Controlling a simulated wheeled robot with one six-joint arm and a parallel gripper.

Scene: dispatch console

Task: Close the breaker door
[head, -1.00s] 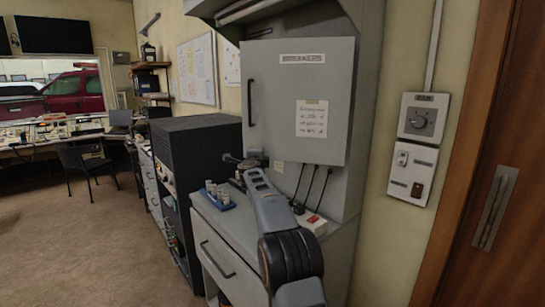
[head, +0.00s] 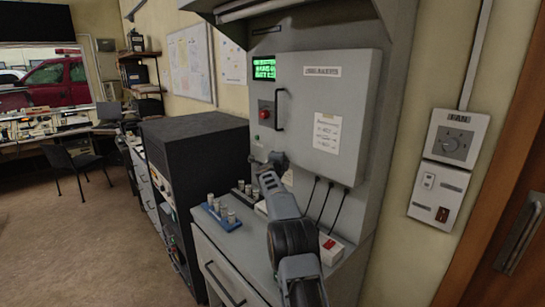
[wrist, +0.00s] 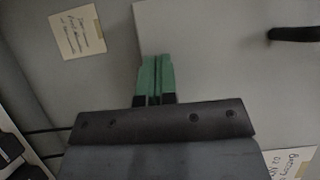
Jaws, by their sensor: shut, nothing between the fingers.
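The breaker door (head: 350,85) is a grey panel with a dark bar handle (head: 280,110) along its left side. It stands ajar on the grey cabinet (head: 395,60). Left of its edge, a green display (head: 264,67) and a red button (head: 264,114) show on the inner panel. My gripper (head: 274,166) is at the door's lower left corner. In the wrist view, my gripper's green fingertips (wrist: 155,72) are shut and empty. They overlap the edge of the door (wrist: 220,60), with the handle (wrist: 293,34) to the right. I cannot tell whether they touch it.
Below the door, a counter holds a blue tray (head: 238,225) with metal cylinders and a red and white box (head: 331,250). Black cables hang beneath the door. A black rack (head: 185,140) stands at left. Open carpet (head: 90,245) lies further left.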

